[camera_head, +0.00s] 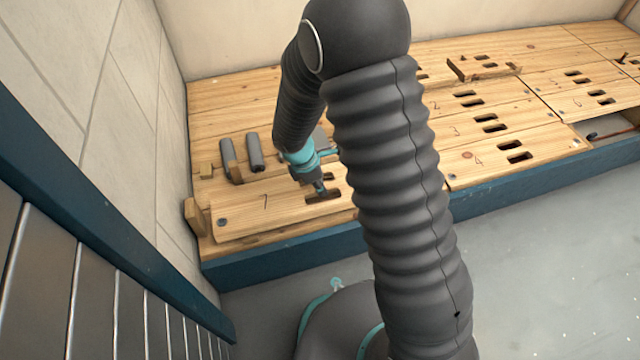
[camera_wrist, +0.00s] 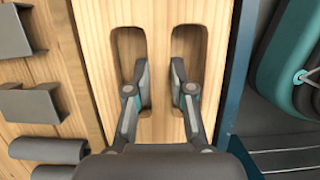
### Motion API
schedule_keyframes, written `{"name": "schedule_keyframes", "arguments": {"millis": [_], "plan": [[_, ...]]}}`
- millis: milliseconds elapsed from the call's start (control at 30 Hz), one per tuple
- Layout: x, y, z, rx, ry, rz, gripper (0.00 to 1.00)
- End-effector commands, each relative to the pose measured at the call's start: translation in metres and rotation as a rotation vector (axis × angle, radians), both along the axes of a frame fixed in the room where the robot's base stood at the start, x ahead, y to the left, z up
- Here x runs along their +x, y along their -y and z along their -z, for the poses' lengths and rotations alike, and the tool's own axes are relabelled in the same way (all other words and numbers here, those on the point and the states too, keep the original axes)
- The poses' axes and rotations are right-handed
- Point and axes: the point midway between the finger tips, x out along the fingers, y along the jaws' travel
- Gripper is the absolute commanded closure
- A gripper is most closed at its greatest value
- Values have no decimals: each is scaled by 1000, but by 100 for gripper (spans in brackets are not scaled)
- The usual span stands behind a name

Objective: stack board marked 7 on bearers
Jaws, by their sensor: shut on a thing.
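The board marked 7 (camera_head: 262,208) is a pale wooden plank with two hand slots, near the front left edge of the platform. In the wrist view, the board (camera_wrist: 98,60) runs up the picture. My gripper (camera_head: 322,192) is at its slots. The wrist view shows my gripper (camera_wrist: 160,97) with one finger in each slot, shut on the wooden bridge between them. The board looks low over the platform; I cannot tell whether it touches. My arm hides its right end. I cannot tell surely which pieces are the bearers.
A small wooden block (camera_head: 194,216) stands by the board's left end. Two dark grey cylinders (camera_head: 255,152) lie behind it. Several numbered boards (camera_head: 480,158) with slots cover the platform to the right. An opening (camera_head: 602,128) shows at far right. A wall closes the left side.

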Motion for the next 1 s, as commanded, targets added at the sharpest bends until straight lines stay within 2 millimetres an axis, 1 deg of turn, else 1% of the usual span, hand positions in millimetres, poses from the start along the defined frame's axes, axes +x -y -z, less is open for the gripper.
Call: {"name": "schedule_keyframes", "arguments": {"millis": [300, 600, 633, 667, 700, 733, 1000], "plan": [[1, 0, 0, 1, 2, -1, 100], [0, 0, 4, 0, 1, 0, 100], [1, 0, 3, 0, 1, 0, 73], [1, 0, 3, 1, 2, -1, 65], [0, 0, 3, 0, 1, 0, 55], [0, 0, 3, 0, 1, 0, 48], [0, 0, 4, 0, -1, 0, 48]]}}
